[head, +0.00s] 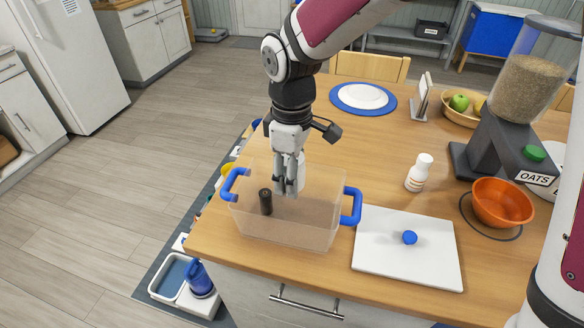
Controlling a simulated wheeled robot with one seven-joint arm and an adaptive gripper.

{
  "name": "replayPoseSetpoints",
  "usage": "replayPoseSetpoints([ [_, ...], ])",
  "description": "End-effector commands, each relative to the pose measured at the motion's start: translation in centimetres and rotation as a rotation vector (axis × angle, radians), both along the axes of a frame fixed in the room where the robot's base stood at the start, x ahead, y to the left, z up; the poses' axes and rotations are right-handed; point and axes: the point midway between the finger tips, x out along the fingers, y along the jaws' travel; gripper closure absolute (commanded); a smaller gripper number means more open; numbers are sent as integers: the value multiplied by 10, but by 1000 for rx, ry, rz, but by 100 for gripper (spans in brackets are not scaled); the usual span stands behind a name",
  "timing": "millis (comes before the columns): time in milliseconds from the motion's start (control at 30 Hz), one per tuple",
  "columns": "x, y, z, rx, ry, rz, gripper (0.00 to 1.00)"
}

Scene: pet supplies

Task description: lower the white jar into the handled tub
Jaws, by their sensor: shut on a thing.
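The handled tub (322,224) is clear plastic with blue handles at its left and right ends, and stands near the table's front left edge. My gripper (288,188) points down at the tub, its fingertips within the tub's outline. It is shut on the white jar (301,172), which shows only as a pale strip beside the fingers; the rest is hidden. I cannot tell how far the jar is above the tub's floor. A dark cylinder (265,202) stands inside the tub, left of my fingers.
A white board (405,262) with a small blue object (409,237) lies right of the tub. A white bottle (418,174) stands behind the board. An orange bowl (502,203) and an oats dispenser (500,135) are at the right. A plate on a blue mat (345,105) lies farther back.

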Motion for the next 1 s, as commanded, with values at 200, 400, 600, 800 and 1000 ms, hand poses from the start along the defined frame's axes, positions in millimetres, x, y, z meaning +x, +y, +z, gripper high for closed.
replayPoseSetpoints([
  [200, 0, 0, -11, -1, 1, 0, 81],
  [400, 0, 0, -20, 0, 0, -1, 81],
  [600, 0, 0, -29, -1, 1, -1, 81],
  [800, 0, 0, -38, 0, 1, -1, 81],
  [1000, 0, 0, -47, 0, 1, -1, 81],
])
